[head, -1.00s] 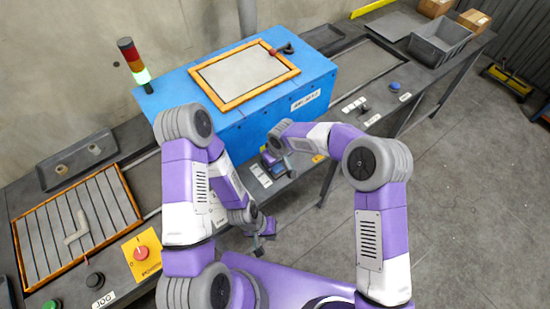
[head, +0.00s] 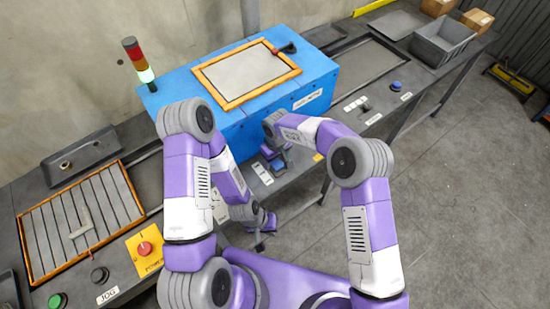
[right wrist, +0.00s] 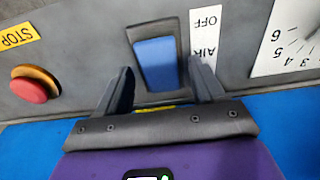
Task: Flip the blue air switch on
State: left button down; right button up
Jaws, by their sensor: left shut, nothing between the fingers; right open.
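The blue air switch (right wrist: 156,63) is a rocker in a dark frame on the grey panel in the right wrist view. A white label reading OFF and AIR (right wrist: 205,45) is beside it. I cannot tell which way the rocker is tipped. My right gripper (right wrist: 161,72) is open and empty, its dark fingers on either side of the switch in the picture; contact is not clear. In the head view my right gripper (head: 273,158) is at the front of the blue machine, partly hidden by its arm. My left gripper (head: 261,243) is shut and empty, lower, in front of the bench.
A red stop button (right wrist: 30,86) is left of the switch and a numbered dial label (right wrist: 290,38) right of it. The blue machine (head: 240,135) stands behind the panel. A slatted tray (head: 75,240) and an orange-based red button (head: 145,248) are at left.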

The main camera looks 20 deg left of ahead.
aim_at(276, 163)
jog(key=shift+r, duration=0.15)
jog(key=r, duration=0.7)
jog(key=shift+s+d+r+p, duration=0.15)
jog(key=shift+s+p, duration=0.05)
jog(key=shift+p, duration=0.2)
